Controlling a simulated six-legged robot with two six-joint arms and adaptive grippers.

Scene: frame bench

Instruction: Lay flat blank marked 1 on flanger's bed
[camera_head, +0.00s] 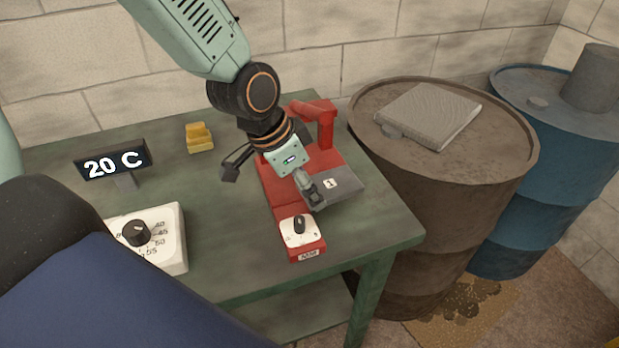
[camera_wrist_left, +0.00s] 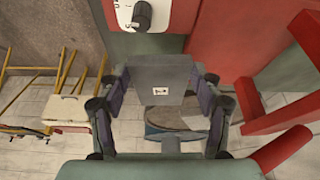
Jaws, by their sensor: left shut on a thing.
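The flat blank marked 1 (camera_head: 343,184) is a grey plate with a small white label. In the head view it lies at or just over the right part of the red flanger (camera_head: 286,186); I cannot tell whether it touches the bed. My left gripper (camera_head: 314,197) is over the flanger and shut on the blank. In the left wrist view the blank (camera_wrist_left: 160,76) is between the two fingers (camera_wrist_left: 160,100), its label facing the camera. The flanger's dial (camera_head: 299,230) is at its front end. My right gripper is not in view.
The green bench (camera_head: 215,240) also bears a yellow block (camera_head: 199,137), a "20 C" display (camera_head: 112,160) and a white dial box (camera_head: 158,238). A rusty barrel (camera_head: 450,165) and a blue barrel (camera_head: 560,130) stand close to its right.

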